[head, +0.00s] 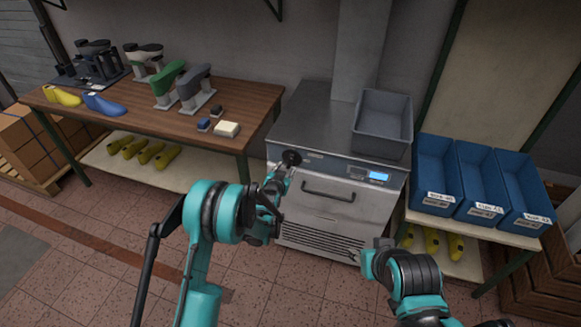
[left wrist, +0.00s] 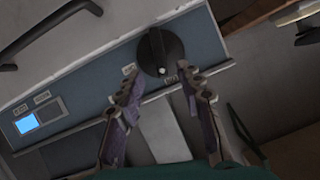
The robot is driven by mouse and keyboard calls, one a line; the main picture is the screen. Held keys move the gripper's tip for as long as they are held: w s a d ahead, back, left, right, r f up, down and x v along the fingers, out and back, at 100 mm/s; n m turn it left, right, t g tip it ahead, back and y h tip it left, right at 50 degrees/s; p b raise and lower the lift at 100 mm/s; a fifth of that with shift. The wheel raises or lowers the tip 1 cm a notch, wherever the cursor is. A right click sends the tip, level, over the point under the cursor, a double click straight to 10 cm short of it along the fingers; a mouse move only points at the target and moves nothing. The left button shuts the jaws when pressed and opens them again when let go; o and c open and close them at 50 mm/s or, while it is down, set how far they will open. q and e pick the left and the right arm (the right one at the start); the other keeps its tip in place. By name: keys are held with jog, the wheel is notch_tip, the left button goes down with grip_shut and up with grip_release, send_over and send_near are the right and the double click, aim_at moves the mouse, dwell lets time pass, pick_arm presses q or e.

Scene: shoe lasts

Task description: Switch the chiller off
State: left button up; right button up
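The chiller (head: 325,222) is a grey metal cabinet with a front handle, a lit blue display (head: 378,175) and a round black knob (head: 291,157) at the left of its top panel.
A grey bin (head: 383,122) stands on the chiller's top. A wooden table (head: 150,112) with shoe lasts and small machines is at the left. Blue bins (head: 483,180) stand on a rack at the right. The tiled floor before the chiller is clear.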

aim_at(290, 162)
pick_arm(q)
jog(key=b+x, duration=0.1)
jog(key=x, duration=0.7)
jog(key=shift+s+f+b, duration=0.1)
jog(key=shift+b, duration=0.3)
